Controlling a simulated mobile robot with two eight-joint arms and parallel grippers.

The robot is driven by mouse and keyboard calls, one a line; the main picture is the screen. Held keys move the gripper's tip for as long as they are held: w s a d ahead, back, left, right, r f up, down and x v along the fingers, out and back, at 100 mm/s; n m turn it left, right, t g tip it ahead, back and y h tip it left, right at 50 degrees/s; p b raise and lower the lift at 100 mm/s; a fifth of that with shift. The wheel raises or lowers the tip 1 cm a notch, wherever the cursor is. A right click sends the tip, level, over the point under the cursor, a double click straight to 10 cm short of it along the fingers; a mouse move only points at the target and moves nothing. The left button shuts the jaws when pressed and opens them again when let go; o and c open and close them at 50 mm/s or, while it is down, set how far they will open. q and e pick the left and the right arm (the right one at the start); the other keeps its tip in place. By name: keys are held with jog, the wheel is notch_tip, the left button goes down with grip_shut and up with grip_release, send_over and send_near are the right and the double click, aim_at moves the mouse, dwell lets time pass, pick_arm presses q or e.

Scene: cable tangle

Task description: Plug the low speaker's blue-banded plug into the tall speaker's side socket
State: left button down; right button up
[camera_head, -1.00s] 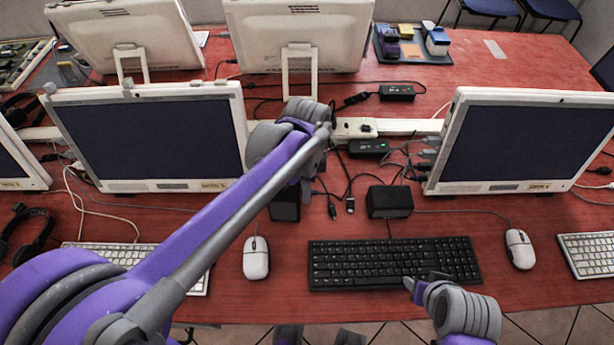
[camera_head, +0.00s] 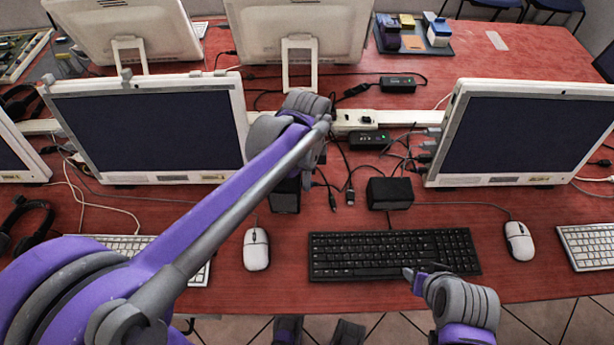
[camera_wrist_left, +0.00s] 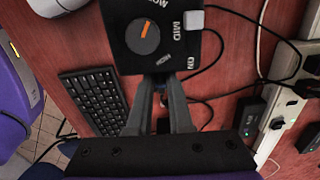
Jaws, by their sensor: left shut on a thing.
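The tall speaker (camera_head: 286,196) is a black box behind the left mouse, partly covered by my left arm. My left gripper (camera_head: 308,178) is at the tall speaker's right side. Its fingers (camera_wrist_left: 161,88) are shut on a small, mostly hidden thing, apparently the plug, close to the speaker's edge. The blue band and socket cannot be made out. My right gripper (camera_head: 410,274) is over the keyboard's front edge, its opening unclear.
A black keyboard (camera_head: 394,254) lies in front, with white mice (camera_head: 256,249) (camera_head: 519,240) beside it. Loose cables (camera_head: 348,180) lie between the speakers. A white power strip (camera_head: 400,118) runs behind, between two monitors (camera_head: 148,130) (camera_head: 530,135).

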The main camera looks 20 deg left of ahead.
pick_arm(q)
jog(key=c, duration=0.8)
grip_release()
jog(key=shift+o, duration=0.2)
notch_tip(320, 180, up, 11)
jog(key=p, duration=0.1)
jog(key=s+a+f+n+t+p, duration=0.2)
jog(key=s+a+n+p, duration=0.1)
jog(key=s+n, duration=0.4)
jog(key=s+a+f+n+t+p, duration=0.2)
jog(key=s+a+n+t+p, duration=0.1)
jog(key=s+n, duration=0.4)
jog(key=shift+a+f+n+p, duration=0.15)
jog(key=shift+f+n+p, duration=0.2)
jog(key=shift+n, duration=0.45)
pick_arm(e)
notch_tip(320, 180, up, 9)
jog(key=w, duration=0.1)
jog(key=shift+w+f, duration=0.15)
jog(key=shift+w, duration=0.25)
